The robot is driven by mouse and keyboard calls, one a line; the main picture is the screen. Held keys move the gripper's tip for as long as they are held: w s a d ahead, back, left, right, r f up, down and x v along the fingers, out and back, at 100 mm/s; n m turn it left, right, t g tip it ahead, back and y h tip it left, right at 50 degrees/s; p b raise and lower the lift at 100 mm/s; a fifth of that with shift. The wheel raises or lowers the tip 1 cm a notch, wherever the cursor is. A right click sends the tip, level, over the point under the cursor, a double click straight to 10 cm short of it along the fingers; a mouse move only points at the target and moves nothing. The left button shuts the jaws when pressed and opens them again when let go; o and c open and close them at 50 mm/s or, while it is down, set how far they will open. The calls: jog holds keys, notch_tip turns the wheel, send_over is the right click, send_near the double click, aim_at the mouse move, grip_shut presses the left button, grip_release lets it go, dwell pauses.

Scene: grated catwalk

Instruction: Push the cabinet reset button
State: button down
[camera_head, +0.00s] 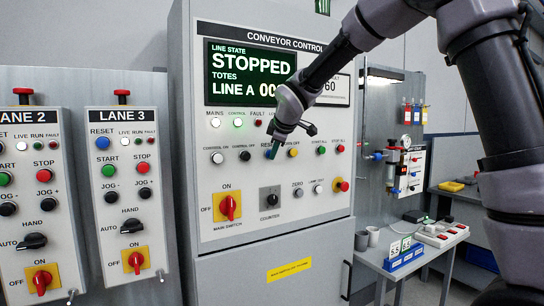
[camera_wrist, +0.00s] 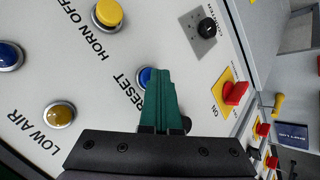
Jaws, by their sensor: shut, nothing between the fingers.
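The grey conveyor control cabinet (camera_head: 262,185) stands in the middle of the head view. Its blue button marked RESET (camera_wrist: 144,76) shows in the wrist view, partly covered by the teal fingertips. My gripper (camera_head: 273,152) points at the cabinet face in the head view and hides most of that button there. In the wrist view my gripper (camera_wrist: 165,72) is shut and empty, its tips overlapping the button's right side. I cannot tell whether the tips touch it.
A yellow HORN OFF button (camera_wrist: 108,13) and an amber LOW AIR lamp (camera_wrist: 60,115) are close by. The red main switch (camera_head: 229,207) sits lower on the cabinet. The screen (camera_head: 248,75) reads STOPPED.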

jog(key=shift+s+d, duration=0.6)
jog(key=shift+s, duration=0.3)
jog(key=shift+s, duration=0.1)
jog(key=shift+s+d, duration=0.7)
jog(key=shift+s, duration=0.3)
jog(key=shift+s+d, duration=0.7)
jog(key=shift+s, duration=0.3)
jog(key=s+d+r+m+h, duration=0.15)
jog(key=s+d+m, duration=0.3)
jog(key=d, duration=0.45)
jog(key=s+d+r+m, duration=0.2)
jog(key=s+d+m, duration=0.25)
jog(key=d, duration=0.45)
jog(key=s+d+f+m, duration=0.1)
jog(key=s+d+m, duration=0.3)
jog(key=s+m, duration=0.2)
jog(key=s+d+f+m+g, duration=0.1)
jog(key=s+d+m, duration=0.3)
jog(key=s, duration=0.6)
jog(key=shift+d+m, duration=0.15)
jog(key=shift+m, duration=0.85)
